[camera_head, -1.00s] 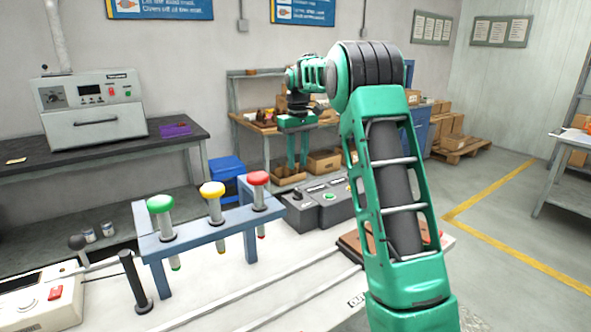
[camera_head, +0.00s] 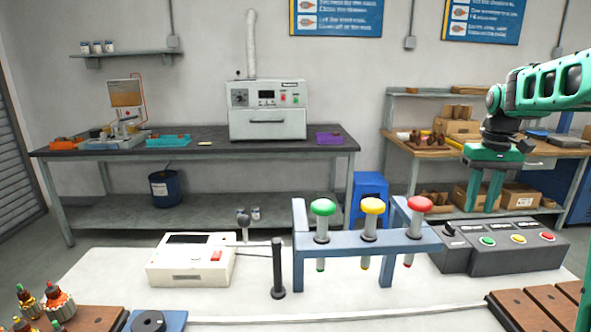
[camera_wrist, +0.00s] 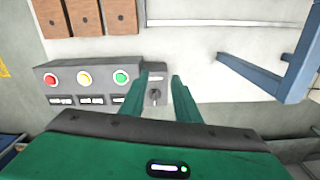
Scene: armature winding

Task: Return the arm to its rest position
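My gripper (camera_head: 482,207) hangs from my green arm (camera_head: 550,90) at the right of the head view, fingers pointing down. The fingers are parted with nothing between them. In the wrist view my gripper (camera_wrist: 161,74) is also open, and the control box (camera_wrist: 95,80) shows beyond the fingers. In the head view the control box (camera_head: 505,256), with several coloured buttons, sits on the white table below the fingertips. The gripper is apart from it.
A blue rack (camera_head: 335,243) holding green, yellow and red-topped tools stands left of my gripper. A white device (camera_head: 190,262) and black post (camera_head: 278,265) are farther left. Brown blocks (camera_head: 520,308) lie at front right. A wooden bench (camera_head: 395,140) with boxes stands behind.

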